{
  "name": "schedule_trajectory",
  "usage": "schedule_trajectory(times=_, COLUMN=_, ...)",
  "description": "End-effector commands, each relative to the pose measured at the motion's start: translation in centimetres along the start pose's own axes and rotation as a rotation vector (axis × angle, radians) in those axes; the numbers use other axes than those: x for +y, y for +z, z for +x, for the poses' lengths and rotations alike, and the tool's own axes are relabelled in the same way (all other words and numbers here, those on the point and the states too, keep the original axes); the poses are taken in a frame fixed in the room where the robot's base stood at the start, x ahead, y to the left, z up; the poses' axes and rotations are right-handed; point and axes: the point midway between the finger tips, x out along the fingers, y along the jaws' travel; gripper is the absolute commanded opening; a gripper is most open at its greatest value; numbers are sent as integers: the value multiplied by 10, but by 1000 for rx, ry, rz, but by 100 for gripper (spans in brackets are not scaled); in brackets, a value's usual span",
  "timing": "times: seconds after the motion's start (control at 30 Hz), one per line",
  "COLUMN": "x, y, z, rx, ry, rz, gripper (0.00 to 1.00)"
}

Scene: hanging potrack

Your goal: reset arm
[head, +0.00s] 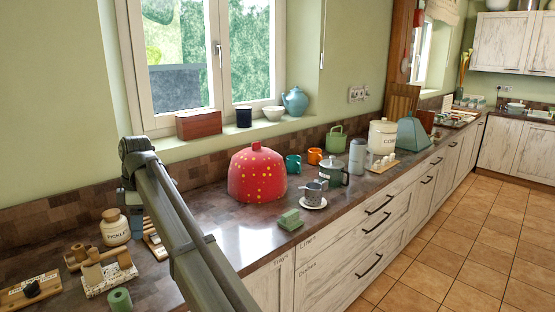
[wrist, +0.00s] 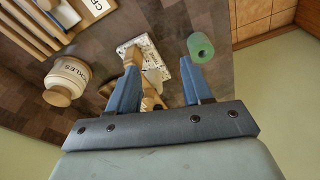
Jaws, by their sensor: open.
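My gripper (wrist: 158,72) shows in the wrist view with its two blue fingers spread apart and nothing held between them. Below and between the fingers is a white speckled board with wooden pegs (wrist: 160,72); it also shows in the head view (head: 108,277). A green cylinder (wrist: 200,47) lies just beyond the right fingertip. In the head view my arm reaches across the left part of the counter, and it mostly hides the gripper.
A pickles jar (head: 115,228) stands close to my gripper, at the left in the wrist view (wrist: 67,80). A red dotted dome (head: 257,175) is right of my arm on the counter (head: 225,215). A cup on a saucer (head: 313,203) and a green block (head: 290,219) sit near the front edge.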

Motion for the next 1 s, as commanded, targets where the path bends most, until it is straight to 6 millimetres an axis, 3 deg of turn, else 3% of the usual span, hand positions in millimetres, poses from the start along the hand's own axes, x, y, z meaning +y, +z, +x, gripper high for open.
schedule_trajectory(times=0.03, x=-22, y=30, z=13, rx=30, ry=4, rz=55, gripper=50)
schedule_trajectory(times=0.2, x=-66, y=99, z=38, rx=135, ry=16, rz=228, gripper=50)
schedule_trajectory(times=0.43, x=-132, y=177, z=74, rx=276, ry=27, rz=479, gripper=50)
schedule_trajectory(times=0.57, x=-166, y=220, z=110, rx=334, ry=14, rz=655, gripper=50)
schedule_trajectory(times=0.7, x=-179, y=252, z=152, rx=338, ry=-15, rz=808, gripper=50)
schedule_trajectory(times=1.0, x=-202, y=304, z=241, rx=268, ry=-85, rz=1049, gripper=50)
